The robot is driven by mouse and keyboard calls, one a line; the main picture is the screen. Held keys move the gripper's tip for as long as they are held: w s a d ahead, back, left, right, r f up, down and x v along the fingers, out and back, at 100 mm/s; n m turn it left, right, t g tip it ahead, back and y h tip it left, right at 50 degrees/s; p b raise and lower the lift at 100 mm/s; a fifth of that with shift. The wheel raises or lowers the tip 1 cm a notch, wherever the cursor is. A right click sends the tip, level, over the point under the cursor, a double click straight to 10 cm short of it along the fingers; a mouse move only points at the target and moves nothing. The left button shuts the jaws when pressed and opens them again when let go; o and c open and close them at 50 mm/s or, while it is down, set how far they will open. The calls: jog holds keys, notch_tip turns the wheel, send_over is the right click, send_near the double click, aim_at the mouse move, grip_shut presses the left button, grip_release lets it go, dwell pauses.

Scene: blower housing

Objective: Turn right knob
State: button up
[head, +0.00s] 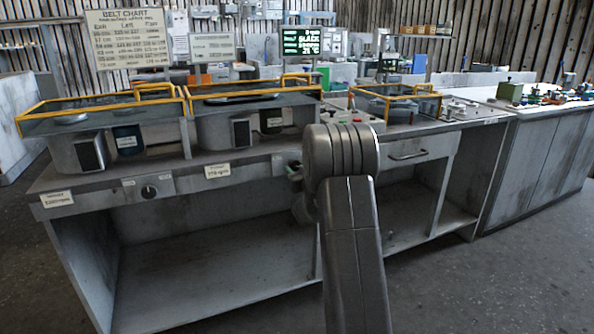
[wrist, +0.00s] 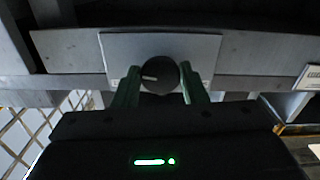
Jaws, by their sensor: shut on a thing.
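In the wrist view, a dark round knob (wrist: 160,75) with a pale pointer mark sits on a light plate (wrist: 205,48) on the bench's front rail. In the head view, the left knob (head: 149,191) shows on the front rail. My arm covers most of the right knob there, and only a bit of my gripper (head: 294,172) shows at the arm's left edge.
The grey bench (head: 222,262) has open shelves below and a drawer (head: 408,156) right of my arm. Blower housings with yellow-framed covers (head: 250,92) stand on top. A second bench (head: 545,150) stands at the right. Floor in front is clear.

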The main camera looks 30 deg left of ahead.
jog(key=m+p, duration=0.1)
jog(key=m, duration=0.2)
jog(key=shift+r+m, duration=0.1)
jog(key=shift+m, duration=0.3)
jog(key=shift+s+a+m+p, duration=0.1)
jog(key=shift+m+p, duration=0.2)
jog(key=shift+m, duration=1.5)
jog(key=o, duration=1)
jog(key=shift+c, duration=0.2)
jog(key=v, duration=1.4)
jog(key=shift+p, duration=0.35)
